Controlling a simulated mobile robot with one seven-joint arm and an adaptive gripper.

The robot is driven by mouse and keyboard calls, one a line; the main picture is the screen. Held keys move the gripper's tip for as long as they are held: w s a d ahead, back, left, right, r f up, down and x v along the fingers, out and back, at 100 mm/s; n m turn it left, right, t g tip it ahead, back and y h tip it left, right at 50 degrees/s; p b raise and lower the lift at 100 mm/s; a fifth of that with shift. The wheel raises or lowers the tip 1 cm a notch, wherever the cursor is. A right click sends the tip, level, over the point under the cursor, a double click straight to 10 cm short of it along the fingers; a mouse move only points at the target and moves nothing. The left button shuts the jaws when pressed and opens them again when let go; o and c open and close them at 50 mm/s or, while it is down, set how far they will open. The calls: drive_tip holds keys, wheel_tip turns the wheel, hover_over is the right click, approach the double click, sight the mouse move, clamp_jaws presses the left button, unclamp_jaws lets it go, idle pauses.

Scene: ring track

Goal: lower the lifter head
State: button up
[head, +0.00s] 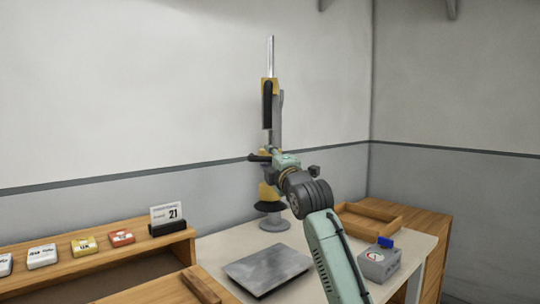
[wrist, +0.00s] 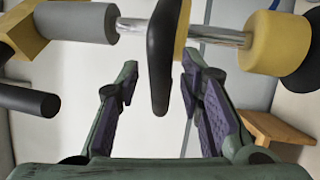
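The lifter (head: 270,85) stands upright on the bench against the wall, with a silver rod on top, yellow blocks, a long black handle (head: 267,105) and a round grey foot. My gripper (head: 262,157) is at mid-height of the lifter, below the black handle in the head view, and covers part of the column. In the wrist view my gripper (wrist: 160,68) is open. A black lever (wrist: 163,55) reaches between the two fingertips, with space on both sides. A chrome rod (wrist: 225,37) and a yellow cylinder (wrist: 275,43) lie beyond it. Which part is the lifter head is unclear.
A flat grey plate (head: 267,269) lies on the bench in front of the lifter. A wooden tray (head: 368,222) and a grey box with a blue top (head: 379,263) stand to the right. A wooden shelf with a calendar (head: 166,214) and several small boxes is at the left.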

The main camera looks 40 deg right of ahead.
drive_tip(key=shift+w, duration=0.15)
drive_tip(key=shift+c, duration=0.2)
clamp_jaws()
idle(0.7)
